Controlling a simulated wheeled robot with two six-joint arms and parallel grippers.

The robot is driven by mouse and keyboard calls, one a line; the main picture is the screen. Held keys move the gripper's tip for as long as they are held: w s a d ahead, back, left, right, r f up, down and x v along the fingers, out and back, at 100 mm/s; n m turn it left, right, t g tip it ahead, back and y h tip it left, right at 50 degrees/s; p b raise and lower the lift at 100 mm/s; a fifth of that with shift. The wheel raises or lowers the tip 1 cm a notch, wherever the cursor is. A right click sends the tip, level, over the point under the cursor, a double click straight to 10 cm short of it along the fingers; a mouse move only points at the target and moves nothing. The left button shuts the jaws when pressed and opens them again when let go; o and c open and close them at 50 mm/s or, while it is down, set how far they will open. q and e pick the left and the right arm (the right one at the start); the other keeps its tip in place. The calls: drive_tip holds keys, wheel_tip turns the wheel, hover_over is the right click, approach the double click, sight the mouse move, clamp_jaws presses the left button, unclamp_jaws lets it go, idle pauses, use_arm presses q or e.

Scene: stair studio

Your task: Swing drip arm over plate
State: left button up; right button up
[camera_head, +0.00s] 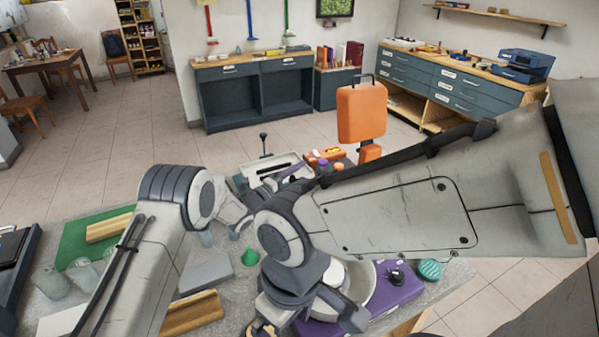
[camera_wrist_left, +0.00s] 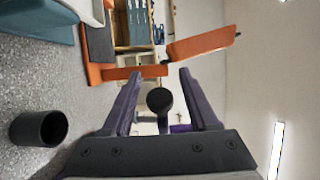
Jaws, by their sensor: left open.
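No part can be told for sure as the drip arm. A black round knob (camera_wrist_left: 159,100) sits between the spread fingers of my left gripper (camera_wrist_left: 158,88) in the left wrist view; I cannot tell if they touch it. In the head view, a black knob on a thin stem (camera_head: 263,137) stands at a pale tray-like device (camera_head: 270,168), and my left gripper (camera_head: 276,178) is close by, partly hidden by my right arm. A pale round plate or bowl (camera_head: 362,285) sits on a purple base (camera_head: 400,286), partly covered by my right arm. My right gripper (camera_head: 308,308) hangs low in front of it.
A dark cup (camera_wrist_left: 38,128) shows in the left wrist view.

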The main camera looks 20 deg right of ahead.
use_arm(q)
drive_tip(key=shift+w+d, duration=0.15)
drive_tip(key=shift+d, duration=0.1)
clamp_jaws()
idle(1.4)
